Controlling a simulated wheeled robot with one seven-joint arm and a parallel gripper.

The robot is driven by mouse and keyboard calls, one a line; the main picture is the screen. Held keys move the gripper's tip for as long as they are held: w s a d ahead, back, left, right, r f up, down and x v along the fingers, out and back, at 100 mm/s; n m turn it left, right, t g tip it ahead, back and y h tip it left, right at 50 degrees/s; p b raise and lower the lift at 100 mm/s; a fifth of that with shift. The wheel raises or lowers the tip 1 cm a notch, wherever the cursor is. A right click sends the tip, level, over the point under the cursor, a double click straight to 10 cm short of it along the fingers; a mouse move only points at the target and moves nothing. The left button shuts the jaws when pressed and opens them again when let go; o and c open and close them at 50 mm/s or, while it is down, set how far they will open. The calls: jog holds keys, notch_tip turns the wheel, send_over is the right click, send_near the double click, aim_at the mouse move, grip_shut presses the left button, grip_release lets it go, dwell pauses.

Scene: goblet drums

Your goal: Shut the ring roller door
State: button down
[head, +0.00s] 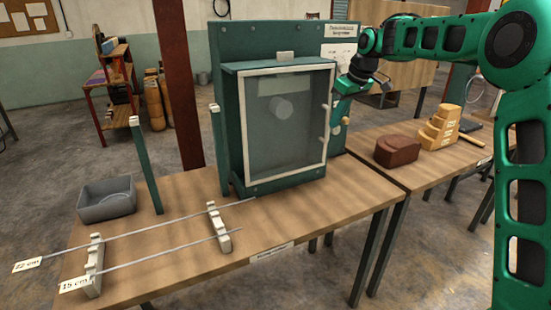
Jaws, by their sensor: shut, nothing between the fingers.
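The ring roller (228,40) is a green machine with a box-shaped housing, standing on the wooden bench. Its door (285,150) is a clear pane in a pale frame at the front of the housing. A grey round part (281,107) shows through the pane. The door looks close to the housing front; I cannot tell whether a small gap is left. My gripper (345,88) is at the door's right edge, beside the housing. It is shut and empty. Its fingertips are partly hidden, and I cannot tell whether they touch the door.
Two metal rods (160,230) lie across pale supports (222,238) at the bench's front left. A grey tray (106,198) and a green post (146,165) stand behind them. On the right bench sit a brown block (397,151) and a stepped wooden block (440,127).

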jog(key=s+d+r, duration=0.5)
jog(key=s+r, duration=0.1)
jog(key=r, duration=0.3)
jog(key=s+d+f+m+g+h, duration=0.1)
jog(key=s+d+f+m, duration=0.2)
jog(key=s+d, duration=0.35)
jog(key=s+d+f+m+h, duration=0.1)
jog(key=s+d+f+m, duration=0.25)
jog(key=s, duration=0.65)
jog(key=s+d+f+m+g+h, duration=0.1)
jog(key=s+d+f+m, duration=0.1)
jog(key=s+d, duration=0.45)
jog(key=s+d+f+m, duration=0.1)
jog(key=s+f+m, duration=0.2)
jog(key=s, duration=1)
jog(key=s+d+f+m+g, duration=0.1)
jog(key=s+f+m, duration=0.2)
jog(key=s+f, duration=0.5)
jog(key=s, duration=0.4)
jog(key=shift+s+d+f, duration=0.15)
jog(key=shift+s+f, duration=0.2)
jog(key=shift+f, duration=0.05)
